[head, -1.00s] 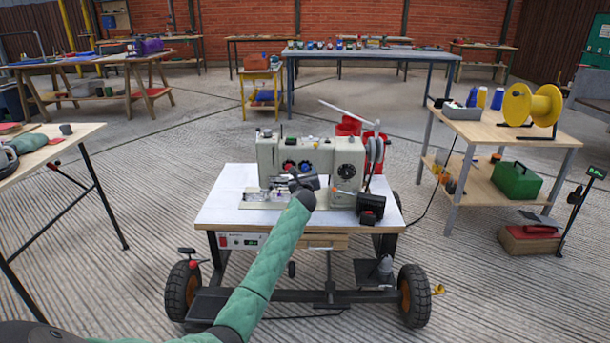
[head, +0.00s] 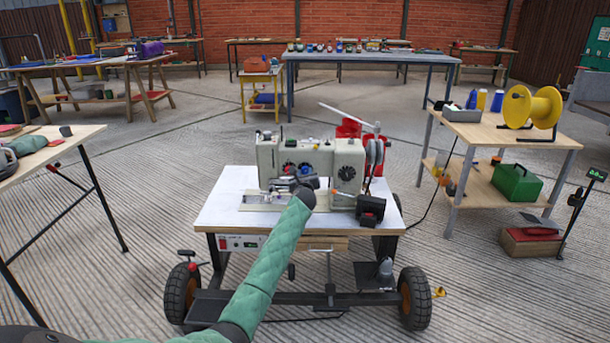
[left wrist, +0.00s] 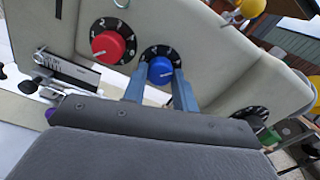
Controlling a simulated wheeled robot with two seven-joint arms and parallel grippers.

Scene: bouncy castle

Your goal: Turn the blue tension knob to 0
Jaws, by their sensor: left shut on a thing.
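The blue tension knob (left wrist: 161,70) is on the front of the sewing machine (head: 310,160), over a black numbered dial. In the left wrist view my left gripper (left wrist: 160,82) has its two blue-grey fingers on either side of this knob, shut on it. A pale line shows on the knob's face; the number it points to is hard to read. A red knob (left wrist: 108,45) with its own numbered dial sits to the left. In the head view the gripper and arm partly cover the machine's front, and the blue knob (head: 305,168) shows just above. My right gripper is not visible.
The machine stands on a wheeled white-topped table (head: 225,205). A black dial (left wrist: 250,117) sits right of the blue knob in the wrist view. A wooden side table (head: 482,133) with a yellow spool stands at the right. Floor around is mostly clear.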

